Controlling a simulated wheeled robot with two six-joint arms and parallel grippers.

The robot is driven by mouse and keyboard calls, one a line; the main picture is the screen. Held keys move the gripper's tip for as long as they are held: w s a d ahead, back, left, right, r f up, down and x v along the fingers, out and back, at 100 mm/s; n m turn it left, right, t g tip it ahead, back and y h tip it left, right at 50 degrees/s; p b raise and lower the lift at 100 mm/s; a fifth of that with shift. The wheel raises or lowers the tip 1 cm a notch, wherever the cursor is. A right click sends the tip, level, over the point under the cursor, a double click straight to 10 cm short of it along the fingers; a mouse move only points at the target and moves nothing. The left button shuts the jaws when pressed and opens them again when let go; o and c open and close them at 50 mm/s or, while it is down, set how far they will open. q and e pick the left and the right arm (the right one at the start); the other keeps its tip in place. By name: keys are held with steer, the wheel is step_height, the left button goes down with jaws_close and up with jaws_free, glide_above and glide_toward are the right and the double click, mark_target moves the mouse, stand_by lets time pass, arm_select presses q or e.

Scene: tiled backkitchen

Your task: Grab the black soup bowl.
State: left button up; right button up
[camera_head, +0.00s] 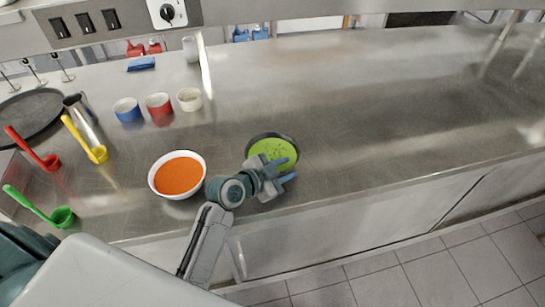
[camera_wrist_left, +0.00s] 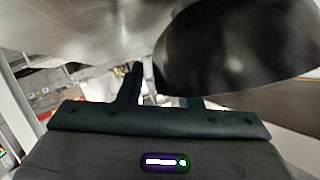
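The black soup bowl (camera_head: 249,140), filled with green soup, stands on the steel counter near its front edge. My left gripper (camera_head: 287,170) is at the bowl's near right side, with its two fingers spread apart. One finger shows over the soup and the other shows outside the near rim. In the left wrist view the dark bowl (camera_wrist_left: 235,50) fills the upper right and hides part of one finger. The fingers of the left gripper (camera_wrist_left: 160,90) stand apart there; contact with the bowl cannot be told. My right gripper is not in view.
A white bowl of orange soup (camera_head: 179,175) stands left of my left gripper. Blue, red and white cups (camera_head: 159,104) stand behind it. Red, yellow and green ladles (camera_head: 82,140) lie at the left. The steel counter (camera_head: 400,110) is clear to the right.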

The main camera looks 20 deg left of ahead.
arm_select(q)
steer(key=shift+s, duration=0.1)
steer(key=c, duration=0.5)
jaws_close()
steer(key=shift+r, duration=0.1)
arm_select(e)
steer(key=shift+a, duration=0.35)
arm_select(q)
steer(key=shift+r, duration=0.1)
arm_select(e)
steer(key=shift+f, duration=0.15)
